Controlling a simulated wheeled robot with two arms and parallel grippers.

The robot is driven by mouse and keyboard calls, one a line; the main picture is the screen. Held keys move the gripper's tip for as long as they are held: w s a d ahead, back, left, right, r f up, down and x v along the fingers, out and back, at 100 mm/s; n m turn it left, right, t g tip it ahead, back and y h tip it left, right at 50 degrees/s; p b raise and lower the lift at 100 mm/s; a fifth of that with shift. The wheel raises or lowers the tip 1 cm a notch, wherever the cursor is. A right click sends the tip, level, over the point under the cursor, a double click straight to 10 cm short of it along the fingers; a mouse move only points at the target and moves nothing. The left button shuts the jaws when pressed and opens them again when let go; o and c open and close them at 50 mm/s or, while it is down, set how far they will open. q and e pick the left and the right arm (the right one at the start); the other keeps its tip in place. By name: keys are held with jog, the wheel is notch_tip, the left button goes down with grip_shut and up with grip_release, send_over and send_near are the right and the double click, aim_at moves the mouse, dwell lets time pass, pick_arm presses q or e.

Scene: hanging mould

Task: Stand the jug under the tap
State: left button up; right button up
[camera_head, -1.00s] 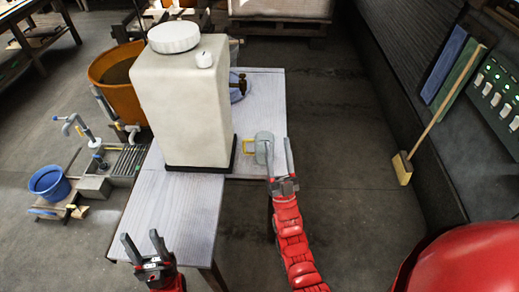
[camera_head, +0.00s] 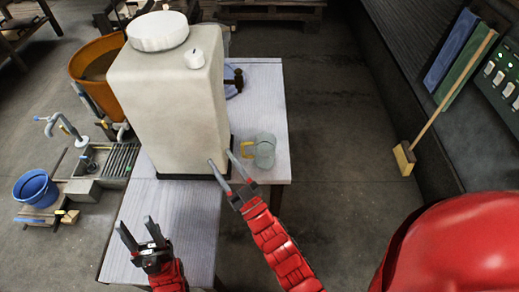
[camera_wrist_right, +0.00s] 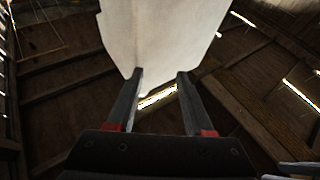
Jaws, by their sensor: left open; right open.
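The jug (camera_head: 264,151) is a translucent grey-green mug shape with a yellow handle on its left. It stands upright on the pale table, right of the big white tank (camera_head: 165,105). My right gripper (camera_head: 221,159) is open and empty, left of and nearer than the jug. The right wrist view shows its fingers (camera_wrist_right: 160,75) apart with the tank beyond. My left gripper (camera_head: 135,222) is open and empty over the table's near left part.
The pale table (camera_head: 187,215) has bare room at its near end and along its right edge. A blue round dish (camera_head: 232,92) lies behind the tank near the tap. An orange tub (camera_head: 85,65) stands left of the tank. A broom (camera_head: 404,158) leans on the right wall.

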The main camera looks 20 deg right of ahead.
notch_tip(320, 180, down, 6)
jog(key=w+m+g+h, duration=0.2)
jog(key=w+g+h, duration=0.1)
jog(key=m+g+h, duration=0.4)
jog(key=g+h, duration=0.1)
jog(key=h, duration=0.2)
send_near(243, 154)
jog(key=p+x, duration=0.3)
jog(key=x, duration=0.1)
jog(key=shift+w+d+f, duration=0.1)
jog(key=shift+w+d, duration=0.05)
jog(key=shift+w, duration=0.05)
jog(key=shift+w+f, duration=0.35)
jog(key=shift+w, duration=0.2)
jog(key=shift+w+d+p, duration=0.1)
jog(key=shift+w+p, duration=0.45)
jog(key=shift+p, duration=0.05)
jog(key=shift+x, duration=2)
jog(key=shift+s+f, duration=0.1)
jog(key=shift+f, duration=0.05)
jog(key=shift+c, duration=0.3)
grip_shut()
